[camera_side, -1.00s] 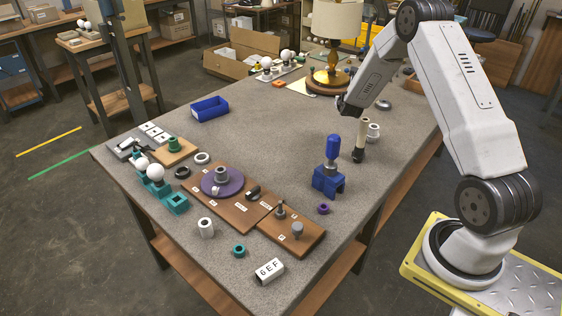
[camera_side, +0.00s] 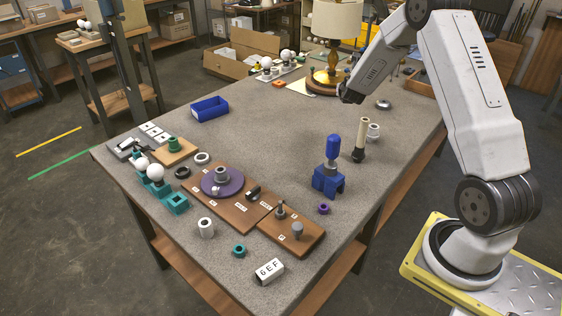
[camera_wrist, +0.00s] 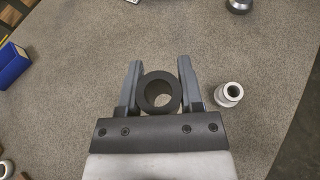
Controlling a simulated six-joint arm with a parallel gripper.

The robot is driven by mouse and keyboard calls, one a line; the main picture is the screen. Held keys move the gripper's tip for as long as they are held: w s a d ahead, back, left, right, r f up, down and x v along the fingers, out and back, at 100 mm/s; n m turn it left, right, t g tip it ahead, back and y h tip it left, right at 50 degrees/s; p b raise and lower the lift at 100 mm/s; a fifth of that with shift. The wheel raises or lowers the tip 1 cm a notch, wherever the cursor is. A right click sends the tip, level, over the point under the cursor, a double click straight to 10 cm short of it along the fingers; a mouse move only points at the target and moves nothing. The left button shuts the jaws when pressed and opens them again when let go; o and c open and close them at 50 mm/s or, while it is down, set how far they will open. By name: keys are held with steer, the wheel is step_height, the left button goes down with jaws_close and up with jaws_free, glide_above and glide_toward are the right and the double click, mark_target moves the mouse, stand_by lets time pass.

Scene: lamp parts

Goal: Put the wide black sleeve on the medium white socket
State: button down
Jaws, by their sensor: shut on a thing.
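My gripper (camera_wrist: 160,88) has its two grey fingers on either side of the wide black sleeve (camera_wrist: 160,92), a thick dark ring with an open bore, and is shut on it. A white socket (camera_wrist: 229,94) stands on the table to the right of the gripper in the wrist view, apart from the sleeve. In the side view a white socket (camera_side: 374,131) stands at the right and another (camera_side: 206,227) at the front left. I cannot tell which is medium.
A blue holder with a blue-handled tool (camera_side: 328,181) is nearer the front. A lamp (camera_side: 333,55) stands at the back. The table's middle is clear.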

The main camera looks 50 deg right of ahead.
steer(key=shift+s, duration=0.1)
steer(key=s+r+m+g+h, duration=0.1)
steer(key=s+r+m+g, duration=0.1)
steer(key=s+m+g, duration=0.9)
steer(key=s+g, duration=0.2)
steer(key=s, duration=0.6)
steer(key=shift+d+m, duration=0.15)
steer(key=shift+m, duration=0.15)
steer(key=shift+h, duration=0.3)
steer(key=w+d+f, duration=0.8)
steer(key=shift+w+d+f, duration=0.2)
steer(key=shift+w+d, duration=0.2)
steer(key=shift+w+d+f, duration=0.4)
steer(key=shift+f, duration=0.2)
